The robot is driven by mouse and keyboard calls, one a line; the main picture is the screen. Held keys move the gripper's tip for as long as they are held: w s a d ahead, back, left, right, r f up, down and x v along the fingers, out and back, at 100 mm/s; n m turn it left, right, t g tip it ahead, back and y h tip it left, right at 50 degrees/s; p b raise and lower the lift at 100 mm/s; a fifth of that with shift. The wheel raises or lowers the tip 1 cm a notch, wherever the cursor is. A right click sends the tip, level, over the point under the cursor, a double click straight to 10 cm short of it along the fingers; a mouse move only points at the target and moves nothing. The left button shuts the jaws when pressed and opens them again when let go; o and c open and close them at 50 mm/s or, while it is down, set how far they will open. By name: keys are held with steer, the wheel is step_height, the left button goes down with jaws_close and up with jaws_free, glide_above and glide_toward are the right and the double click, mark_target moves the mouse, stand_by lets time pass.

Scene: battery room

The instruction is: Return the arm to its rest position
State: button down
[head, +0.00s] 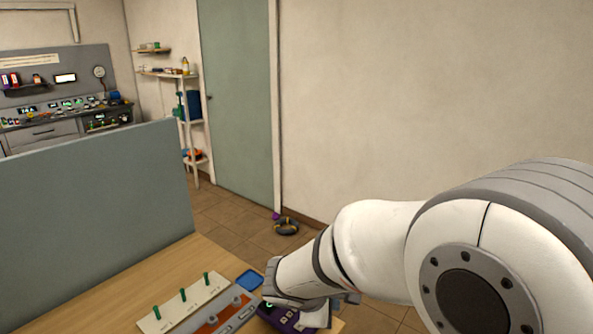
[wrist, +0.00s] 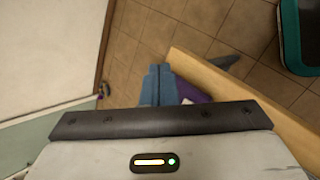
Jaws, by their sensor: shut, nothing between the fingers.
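My arm (head: 385,240) reaches in from the right in the head view, its wrist end low over the right end of the wooden table (head: 100,303). In the wrist view my gripper (wrist: 158,71) has its two blue-grey fingers together with nothing between them. The fingers point past the table edge (wrist: 225,88) toward the tiled floor. A purple device (head: 280,314) lies on the table close under the wrist in the head view. A purple patch (wrist: 192,91) shows beside the fingers in the wrist view, partly hidden by my gripper.
A panel with three green pegs (head: 183,294), a red and grey strip (head: 213,322) and a blue tray (head: 249,280) are on the table. A grey partition (head: 95,190) rises behind it. A dark round object (head: 286,227) lies on the floor. A teal-rimmed bin (wrist: 289,45) shows at upper right.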

steer(key=s+d+r+m+g+y, duration=0.1)
steer(key=s+d+r+m+y, duration=0.1)
steer(key=s+m, duration=0.5)
steer(key=s+d+r+m+g+y, duration=0.1)
steer(key=s+d+r+m+y, duration=0.2)
steer(key=s+m, duration=0.5)
steer(key=shift+s+d+r+g+y, duration=0.2)
steer(key=shift+d+r+g+y, duration=0.15)
steer(key=shift+d+r, duration=0.7)
steer(key=shift+d+f, duration=0.2)
